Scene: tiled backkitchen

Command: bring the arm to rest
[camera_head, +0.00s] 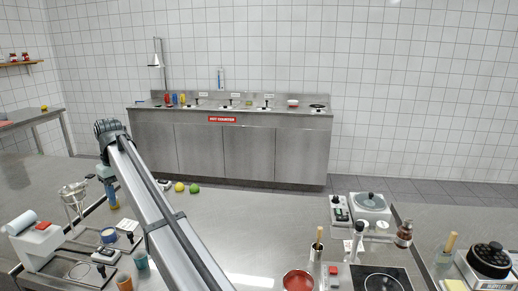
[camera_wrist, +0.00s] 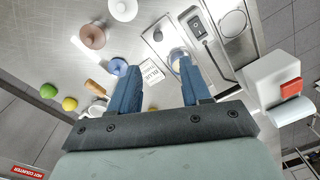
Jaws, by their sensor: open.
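My gripper (camera_wrist: 160,68) is open in the wrist view, with its two blue fingers apart and no object held between them. A small white card with blue lettering (camera_wrist: 152,73) shows beyond the gap, on the steel worktop. In the head view my gripper (camera_head: 114,204) hangs fingers down at the end of my raised arm, over the left part of the worktop (camera_head: 240,215). The arm runs from the bottom middle up to the left. Whether the fingertips touch anything below cannot be told.
A white machine with a paper roll (camera_head: 35,240) stands left of my gripper. A blue bowl (camera_head: 108,235) and a blue cup (camera_head: 140,261) are near it. A yellow ball (camera_head: 180,187) and a green ball (camera_head: 194,188) lie to its right. The worktop's middle is mostly clear.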

